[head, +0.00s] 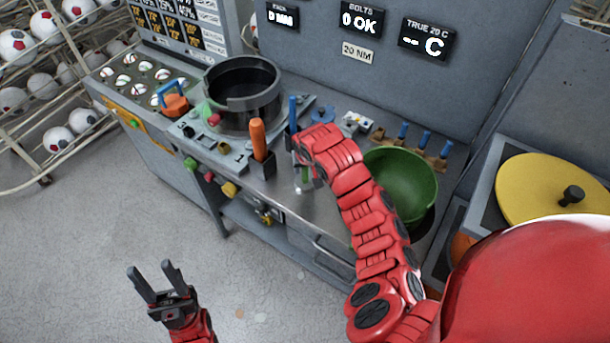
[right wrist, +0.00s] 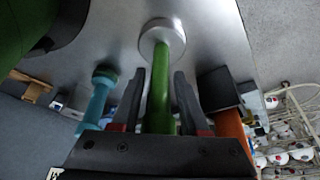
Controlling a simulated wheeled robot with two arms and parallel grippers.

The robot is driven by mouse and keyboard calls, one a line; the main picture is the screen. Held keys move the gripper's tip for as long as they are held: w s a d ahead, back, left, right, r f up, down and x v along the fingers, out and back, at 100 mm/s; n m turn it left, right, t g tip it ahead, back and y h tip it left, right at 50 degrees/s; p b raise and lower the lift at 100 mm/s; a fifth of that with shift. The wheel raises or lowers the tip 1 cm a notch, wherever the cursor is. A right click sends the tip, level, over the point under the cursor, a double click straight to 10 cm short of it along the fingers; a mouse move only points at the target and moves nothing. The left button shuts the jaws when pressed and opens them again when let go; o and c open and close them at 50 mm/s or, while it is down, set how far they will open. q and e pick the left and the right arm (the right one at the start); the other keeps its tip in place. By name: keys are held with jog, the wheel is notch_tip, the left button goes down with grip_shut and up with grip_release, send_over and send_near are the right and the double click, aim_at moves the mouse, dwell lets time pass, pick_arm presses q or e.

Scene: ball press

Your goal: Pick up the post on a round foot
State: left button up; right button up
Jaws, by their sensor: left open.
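The post with a round silver foot is clearest in the right wrist view, where its green shaft (right wrist: 162,95) runs between my right gripper's fingers (right wrist: 160,78). Its foot (right wrist: 155,30) lies beyond the fingertips. Narrow gaps show between shaft and fingers, so the gripper looks open around it. In the head view the foot (head: 304,189) shows on the metal bench near its front edge; my right arm hides most of the post and gripper. My left gripper (head: 150,270) is open and empty over the floor, left of and below the bench.
An orange handle (head: 258,140) in a dark holder stands just left of the post. A blue post (head: 292,113) stands behind. A green bowl (head: 411,178) is to the right and a black pot (head: 239,113) to the left. A ball rack (head: 50,85) is far left.

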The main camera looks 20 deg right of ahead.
grip_shut()
dwell(0.3)
